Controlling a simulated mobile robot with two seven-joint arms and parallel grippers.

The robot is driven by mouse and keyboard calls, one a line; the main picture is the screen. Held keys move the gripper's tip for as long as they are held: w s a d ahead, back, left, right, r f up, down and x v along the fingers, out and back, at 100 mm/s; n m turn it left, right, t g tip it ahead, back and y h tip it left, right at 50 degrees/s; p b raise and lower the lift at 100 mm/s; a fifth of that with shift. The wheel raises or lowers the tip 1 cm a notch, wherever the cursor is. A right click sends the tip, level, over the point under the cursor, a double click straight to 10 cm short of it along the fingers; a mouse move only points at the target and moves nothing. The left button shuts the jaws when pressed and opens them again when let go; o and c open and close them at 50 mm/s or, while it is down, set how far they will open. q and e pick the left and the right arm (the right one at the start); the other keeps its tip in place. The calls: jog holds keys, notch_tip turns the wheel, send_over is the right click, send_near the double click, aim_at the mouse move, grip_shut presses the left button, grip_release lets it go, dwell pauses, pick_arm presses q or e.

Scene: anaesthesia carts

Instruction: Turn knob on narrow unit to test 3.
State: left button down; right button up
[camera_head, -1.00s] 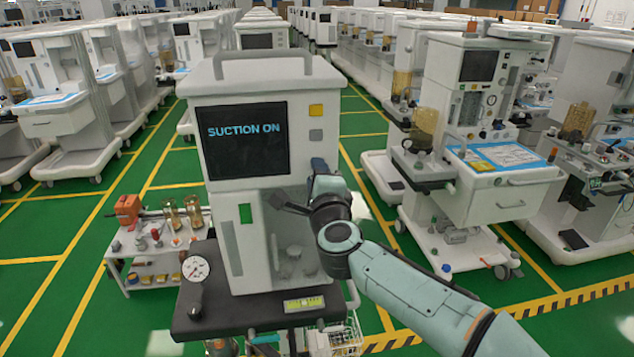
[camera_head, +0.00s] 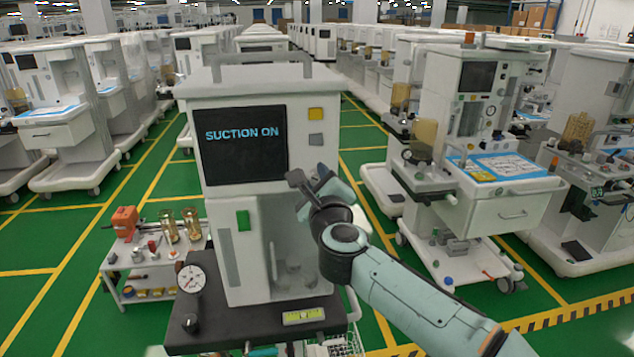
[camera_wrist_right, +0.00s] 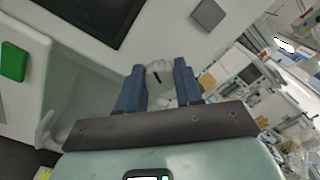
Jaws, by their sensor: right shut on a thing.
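The narrow unit (camera_head: 308,120) is a tall white cabinet whose dark screen (camera_head: 245,141) reads "SUCTION ON". My right gripper (camera_head: 304,186) is at the right side of its front, beside the screen's lower right corner and below the grey square button (camera_head: 316,140). In the right wrist view, the two blue fingers of my right gripper (camera_wrist_right: 160,88) are on either side of a pale grey knob (camera_wrist_right: 158,72) with a dark mark. They are shut on it. In the head view the gripper hides the knob. I cannot read any test label. My left gripper is not in view.
A yellow button (camera_head: 316,114) and a green panel (camera_head: 243,220) are on the unit. A gauge (camera_head: 191,279) and a black knob (camera_head: 190,322) sit on its dark base shelf. A low trolley (camera_head: 135,285) stands left, and a wider machine (camera_head: 500,190) right.

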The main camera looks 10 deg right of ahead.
dwell(0.3)
jog(key=o, duration=1)
jog(key=shift+o, duration=0.2)
jog(key=s+b, duration=0.2)
jog(key=s, duration=1.1)
jog(key=shift+s, duration=0.2)
